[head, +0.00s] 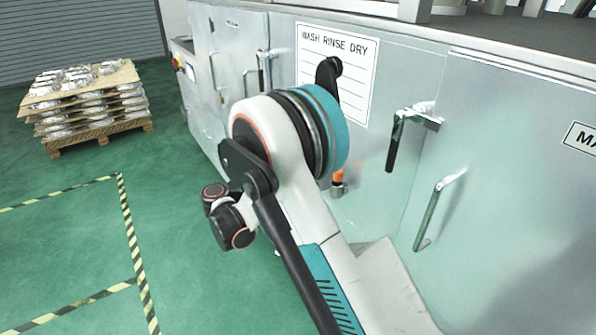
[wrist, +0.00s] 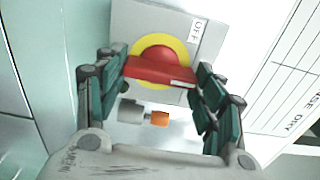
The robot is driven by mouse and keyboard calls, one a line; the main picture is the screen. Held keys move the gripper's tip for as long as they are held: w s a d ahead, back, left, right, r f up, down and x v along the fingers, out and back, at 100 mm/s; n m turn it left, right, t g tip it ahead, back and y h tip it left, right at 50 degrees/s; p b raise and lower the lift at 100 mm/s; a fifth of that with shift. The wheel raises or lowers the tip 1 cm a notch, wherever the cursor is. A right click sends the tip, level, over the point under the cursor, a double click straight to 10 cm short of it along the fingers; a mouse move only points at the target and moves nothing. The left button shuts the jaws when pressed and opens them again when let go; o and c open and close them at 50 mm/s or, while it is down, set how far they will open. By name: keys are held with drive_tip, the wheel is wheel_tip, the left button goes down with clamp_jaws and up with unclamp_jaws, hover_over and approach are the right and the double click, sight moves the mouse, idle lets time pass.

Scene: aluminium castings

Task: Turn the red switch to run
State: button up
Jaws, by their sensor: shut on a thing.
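The red switch (wrist: 160,72) shows in the wrist view as a red bar handle on a round red hub with a yellow ring (wrist: 181,46), on a light grey plate. The handle lies nearly level in the picture. A label reading OFF (wrist: 197,30) is at the plate's upper right. My gripper (wrist: 163,66) has one teal-padded finger at each end of the handle and is shut on it. In the head view my arm hides the switch and the gripper. No run label is readable.
A grey metal washing machine (head: 450,90) with a WASH RINSE DRY sign (head: 356,55) and door handles (head: 428,215) surrounds the arm. An orange and grey fitting (wrist: 159,118) sits below the switch. A pallet of castings (head: 90,143) stands left; green floor between is open.

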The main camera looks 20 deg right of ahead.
drive_tip(key=o, duration=1.1)
drive_tip(key=shift+c, duration=0.2)
drive_tip(key=v, duration=1.2)
